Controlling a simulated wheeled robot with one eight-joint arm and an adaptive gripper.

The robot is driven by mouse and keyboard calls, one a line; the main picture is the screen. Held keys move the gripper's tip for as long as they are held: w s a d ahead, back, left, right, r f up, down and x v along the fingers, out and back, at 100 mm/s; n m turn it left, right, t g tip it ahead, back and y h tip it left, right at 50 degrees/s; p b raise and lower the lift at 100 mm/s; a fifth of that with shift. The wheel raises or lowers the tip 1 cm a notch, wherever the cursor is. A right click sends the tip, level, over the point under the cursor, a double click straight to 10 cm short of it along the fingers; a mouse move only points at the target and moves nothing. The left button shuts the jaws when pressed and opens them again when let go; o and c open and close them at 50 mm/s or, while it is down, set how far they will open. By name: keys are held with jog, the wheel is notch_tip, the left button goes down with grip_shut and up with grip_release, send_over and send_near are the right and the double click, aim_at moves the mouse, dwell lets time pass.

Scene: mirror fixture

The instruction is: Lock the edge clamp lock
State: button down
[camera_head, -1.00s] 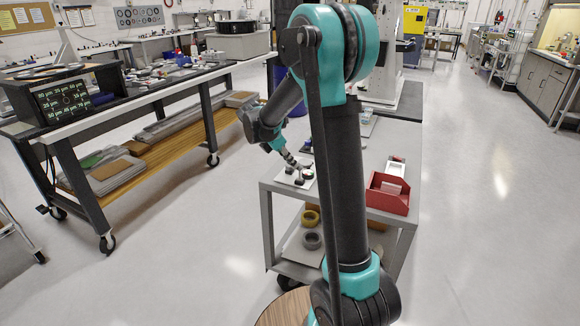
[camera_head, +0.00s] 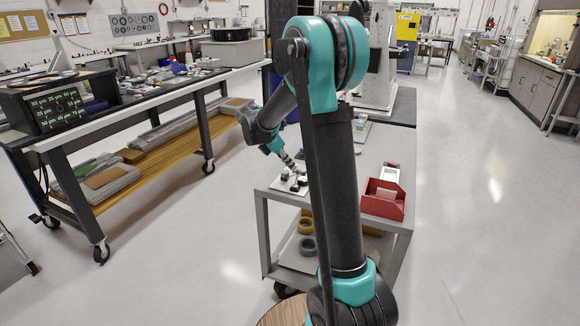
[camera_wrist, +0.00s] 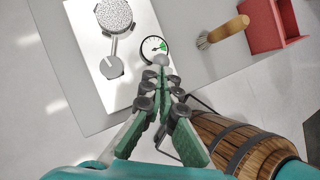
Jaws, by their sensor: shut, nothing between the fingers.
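In the wrist view a white plate (camera_wrist: 84,70) lies on the grey cart top. It bears a speckled round disc (camera_wrist: 115,15) and a grey lever-like part with a rounded end (camera_wrist: 112,67), which may be the edge clamp lock; I cannot tell its state. Contact cannot be told. In the head view my gripper (camera_head: 298,172) is over the small plate (camera_head: 284,187).
A wooden-handled brush (camera_wrist: 228,30) and a red bin (camera_wrist: 275,28) lie to the right; the bin also shows in the head view (camera_head: 383,205). A wooden barrel (camera_wrist: 228,138) stands at lower right. Tape rolls (camera_head: 306,246) are on the cart's lower shelf. A long workbench (camera_head: 130,118) stands left.

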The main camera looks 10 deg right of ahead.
jog(key=shift+r, duration=0.65)
jog(key=w+a+r, duration=0.2)
jog(key=a+r, duration=0.4)
jog(key=r, duration=0.5)
jog(key=shift+r, duration=0.25)
jog(key=s+d+f+m+t+y, duration=0.1)
jog(key=s+f+m+y, duration=0.1)
jog(key=s+f+m, duration=0.5)
jog(key=s+d+f+m+t+y, duration=0.1)
jog(key=s+f+m, duration=0.6)
jog(key=s, duration=0.8)
jog(key=s+d+f+m+t+y, duration=0.1)
jog(key=s+f+m+y, duration=0.2)
jog(key=s+f+m, duration=0.4)
jog(key=s+m, duration=0.1)
jog(key=s, duration=0.2)
jog(key=shift+s+d+f+m, duration=0.25)
jog(key=shift+s+m, duration=0.15)
